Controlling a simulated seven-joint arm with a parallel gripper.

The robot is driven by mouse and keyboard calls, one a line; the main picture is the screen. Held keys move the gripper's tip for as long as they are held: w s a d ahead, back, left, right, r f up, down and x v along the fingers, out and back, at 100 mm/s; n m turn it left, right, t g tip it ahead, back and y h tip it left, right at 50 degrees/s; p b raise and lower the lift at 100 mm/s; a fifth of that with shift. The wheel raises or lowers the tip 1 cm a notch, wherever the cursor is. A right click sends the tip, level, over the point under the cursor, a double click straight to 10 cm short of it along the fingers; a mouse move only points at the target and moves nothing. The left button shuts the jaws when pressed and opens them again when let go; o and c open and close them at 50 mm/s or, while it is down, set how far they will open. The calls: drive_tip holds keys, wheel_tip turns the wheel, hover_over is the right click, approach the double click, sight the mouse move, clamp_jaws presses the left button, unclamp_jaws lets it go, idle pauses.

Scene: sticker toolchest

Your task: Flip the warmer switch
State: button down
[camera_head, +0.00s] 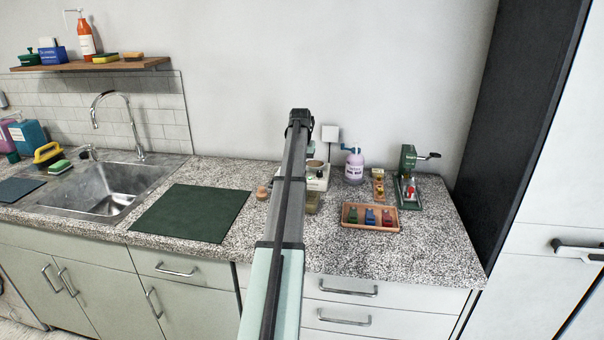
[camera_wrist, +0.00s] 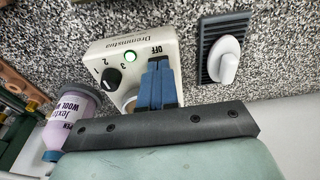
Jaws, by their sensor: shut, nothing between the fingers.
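In the head view the warmer (camera_head: 318,180) stands on the counter, partly hidden by my arm. My gripper (camera_wrist: 160,66) has its blue fingers together, with nothing between them, in front of the warmer's face beside the OFF mark. The fingers cover that part of the face, so I cannot see a switch or tell whether they touch it. The head view hides the gripper behind my arm.
A purple-labelled bottle (camera_head: 354,167) stands right of the warmer, with a tray of coloured pieces (camera_head: 396,220) in front and a green crank device (camera_head: 409,180) farther right. A dark ribbed plate with a white knob (camera_wrist: 228,62) is close to the fingers. A green mat (camera_head: 192,212) lies left.

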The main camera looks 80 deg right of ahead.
drive_tip(key=shift+f, duration=0.1)
drive_tip(key=shift+r, duration=3.55)
